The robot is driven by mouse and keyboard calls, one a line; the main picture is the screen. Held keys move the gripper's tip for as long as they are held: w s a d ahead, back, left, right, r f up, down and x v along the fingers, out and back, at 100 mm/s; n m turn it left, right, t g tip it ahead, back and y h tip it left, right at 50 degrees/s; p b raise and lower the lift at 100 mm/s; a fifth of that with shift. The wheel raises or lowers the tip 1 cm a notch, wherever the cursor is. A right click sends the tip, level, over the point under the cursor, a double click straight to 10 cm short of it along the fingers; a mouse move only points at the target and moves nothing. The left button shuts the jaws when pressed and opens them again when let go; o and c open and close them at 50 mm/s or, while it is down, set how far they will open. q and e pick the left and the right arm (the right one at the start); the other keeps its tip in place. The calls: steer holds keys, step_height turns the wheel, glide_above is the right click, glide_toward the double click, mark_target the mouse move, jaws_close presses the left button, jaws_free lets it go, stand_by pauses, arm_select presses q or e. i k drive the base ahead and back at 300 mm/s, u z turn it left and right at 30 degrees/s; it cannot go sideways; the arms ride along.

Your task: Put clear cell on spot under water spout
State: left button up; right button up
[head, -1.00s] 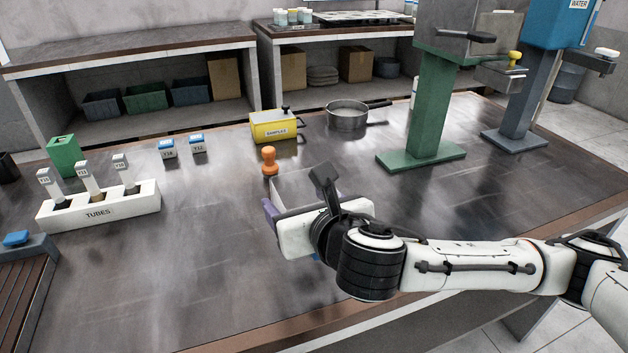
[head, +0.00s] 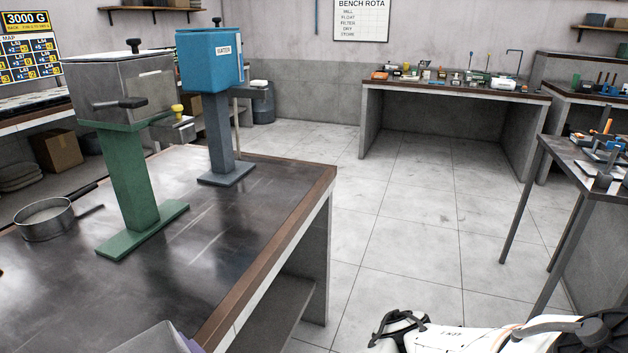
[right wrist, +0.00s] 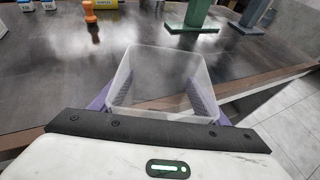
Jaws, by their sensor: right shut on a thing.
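The clear cell (right wrist: 165,72), an open-topped see-through box, is held between the purple finger pads of my right gripper (right wrist: 168,98) in the right wrist view. The cell's top corner (head: 160,338) shows at the bottom edge of the head view, over the near part of the bench. The blue water tank (head: 208,60) stands on a dark grey post with a foot plate (head: 226,174) near the bench's far right corner. Its spout arm (head: 250,90) sticks out to the right. I cannot make out a marked spot under it. My left gripper is out of view.
A green stand (head: 130,185) with a grey metal box stands between the cell and the water post. A pan (head: 45,218) is at the left. The bench top (head: 255,215) right of the green stand is clear. An orange-handled stamp (right wrist: 89,12) stands beyond the cell.

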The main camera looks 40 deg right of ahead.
mark_target(270, 182)
steer(key=z, duration=2.2)
steer(key=i, duration=3.1)
steer(key=u, duration=4.05)
